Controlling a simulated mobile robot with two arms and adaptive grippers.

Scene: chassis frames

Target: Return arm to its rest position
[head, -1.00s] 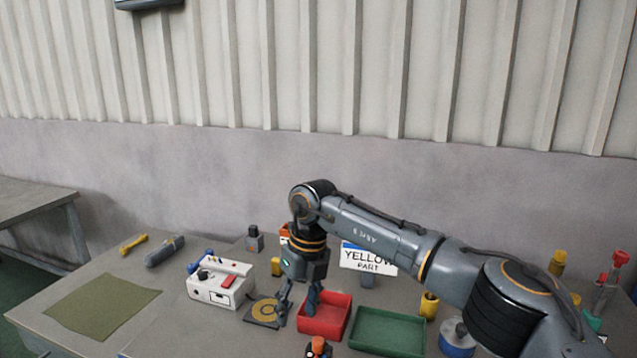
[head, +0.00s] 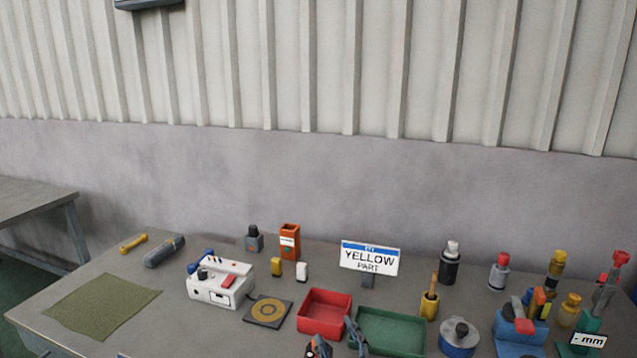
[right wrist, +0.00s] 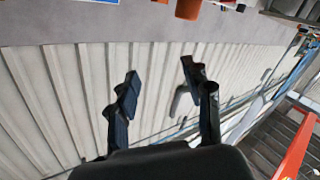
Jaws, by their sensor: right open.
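My right gripper (head: 338,342) shows at the bottom edge of the head view, in front of the red tray (head: 324,332) and green tray (head: 392,345). Only its finger ends show there; the rest of the arm is out of frame. In the right wrist view the gripper (right wrist: 161,85) has its two dark fingers spread apart. Nothing is between them, and corrugated wall panels lie beyond. My left gripper is in neither view.
The bench (head: 210,330) holds a white tester box (head: 221,291), a YELLOW PART sign (head: 370,259), a round-marked pad (head: 268,311) and a green mat (head: 100,306). Several bottles and tools crowd the right side. Space above the bench is clear.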

